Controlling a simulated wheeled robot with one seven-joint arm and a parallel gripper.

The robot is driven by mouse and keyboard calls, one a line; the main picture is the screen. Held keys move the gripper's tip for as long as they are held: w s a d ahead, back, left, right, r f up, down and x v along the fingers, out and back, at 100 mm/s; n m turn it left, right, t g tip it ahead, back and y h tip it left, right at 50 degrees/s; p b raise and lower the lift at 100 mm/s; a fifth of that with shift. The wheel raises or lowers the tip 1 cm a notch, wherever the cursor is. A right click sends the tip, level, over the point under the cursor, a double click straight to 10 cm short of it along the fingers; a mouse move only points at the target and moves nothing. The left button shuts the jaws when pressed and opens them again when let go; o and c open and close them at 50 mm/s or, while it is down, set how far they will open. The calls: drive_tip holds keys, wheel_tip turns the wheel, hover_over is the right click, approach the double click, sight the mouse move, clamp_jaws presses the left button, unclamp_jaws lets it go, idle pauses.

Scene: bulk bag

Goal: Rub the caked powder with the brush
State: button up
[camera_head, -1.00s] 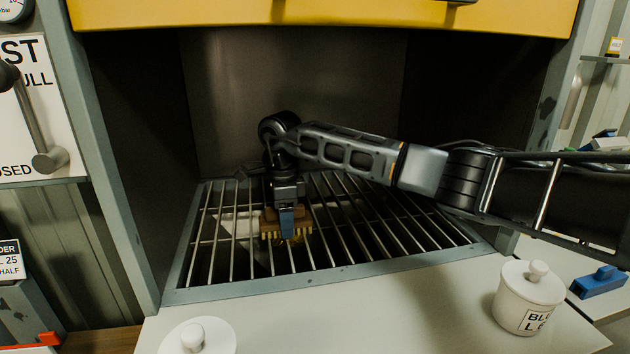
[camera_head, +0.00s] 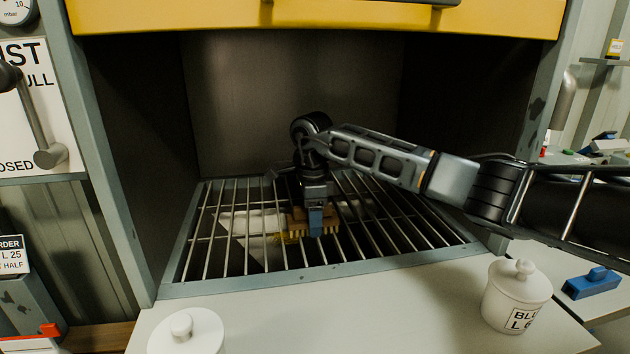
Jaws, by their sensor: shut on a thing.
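My gripper (camera_head: 316,216) is inside the booth, pointing down over the metal grate (camera_head: 210,262). A pale sheet-like thing (camera_head: 240,222) shows beneath the bars.
The booth has side walls and a yellow hood (camera_head: 320,20) above. On the front ledge stand a white lidded jar (camera_head: 187,332) and a labelled white jar (camera_head: 516,296). A blue tool (camera_head: 590,283) lies at the right. The ledge between the jars is clear.

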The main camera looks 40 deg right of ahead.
sight(267, 237)
drive_tip(key=shift+s+a, duration=0.15)
drive_tip(key=shift+a, duration=0.05)
drive_tip(key=shift+s+a, duration=0.1)
drive_tip(key=shift+a, duration=0.25)
drive_tip(key=shift+w+a, duration=0.35)
drive_tip(key=shift+w, duration=0.1)
drive_tip(key=shift+w+a, duration=0.8)
drive_tip(key=shift+a, duration=0.45)
drive_tip(key=shift+w+a, duration=0.85)
drive_tip(key=shift+a, duration=0.4)
drive_tip(key=shift+w+a, duration=0.8)
drive_tip(key=shift+a, duration=0.45)
wheel_tip(267, 237, up, 8)
drive_tip(key=p, duration=0.4)
drive_tip(key=shift+d, duration=0.15)
